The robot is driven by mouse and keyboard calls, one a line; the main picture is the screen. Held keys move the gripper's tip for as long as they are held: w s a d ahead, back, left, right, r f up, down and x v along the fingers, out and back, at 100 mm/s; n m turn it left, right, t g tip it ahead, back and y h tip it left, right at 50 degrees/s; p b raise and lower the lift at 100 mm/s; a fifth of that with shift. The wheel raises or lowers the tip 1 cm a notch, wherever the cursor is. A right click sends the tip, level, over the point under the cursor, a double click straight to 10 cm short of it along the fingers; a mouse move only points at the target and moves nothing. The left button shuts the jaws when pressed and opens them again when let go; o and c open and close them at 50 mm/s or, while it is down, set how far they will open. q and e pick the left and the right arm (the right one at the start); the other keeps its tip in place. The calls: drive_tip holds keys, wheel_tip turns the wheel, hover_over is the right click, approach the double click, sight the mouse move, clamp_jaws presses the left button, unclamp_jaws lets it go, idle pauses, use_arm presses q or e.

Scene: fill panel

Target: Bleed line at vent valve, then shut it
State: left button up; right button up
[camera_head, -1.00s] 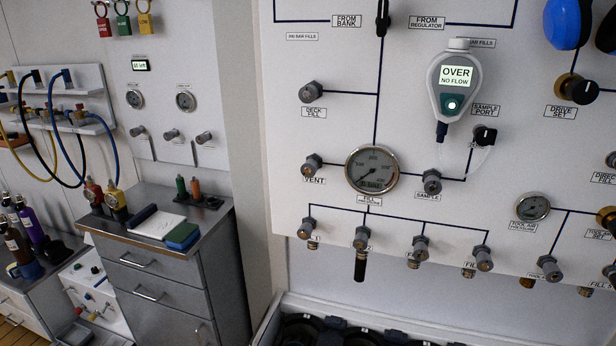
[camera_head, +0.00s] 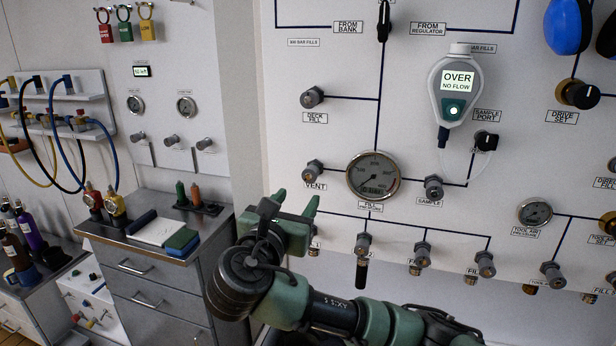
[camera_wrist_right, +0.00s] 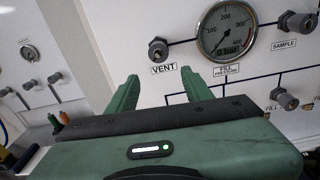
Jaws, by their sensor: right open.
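The vent valve (camera_head: 314,169) is a grey knob on the white panel, above its VENT label, left of the round fill pressure gauge (camera_head: 373,177). In the right wrist view the vent knob (camera_wrist_right: 158,48) stands above and beyond the fingers, and the gauge (camera_wrist_right: 227,30) needle points low left. My right gripper (camera_head: 294,204) is green, open and empty, just below and left of the vent valve, apart from it. Its two fingers (camera_wrist_right: 160,92) also show in the right wrist view with a clear gap between them. My left gripper is not in view.
A handheld meter (camera_head: 455,88) reading OVER, NO FLOW hangs on the panel. The sample valve (camera_head: 433,187) sits right of the gauge, and the deck fill valve (camera_head: 312,97) is above the vent. A row of fill valves runs below. A grey drawer cabinet (camera_head: 150,262) stands left.

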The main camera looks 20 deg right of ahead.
sight(309, 175)
drive_tip(key=shift+n+h, duration=0.3)
drive_tip(key=w+d, duration=0.1)
drive_tip(key=w, duration=0.1)
drive_tip(key=w+d+r+p, duration=0.1)
drive_tip(key=w+d+r, duration=0.1)
drive_tip(key=w+d, duration=0.1)
drive_tip(key=shift+w+p, duration=0.3)
drive_tip(key=shift+w+d, duration=0.2)
drive_tip(key=shift+w, duration=0.3)
drive_tip(key=shift+f, duration=0.1)
clamp_jaws()
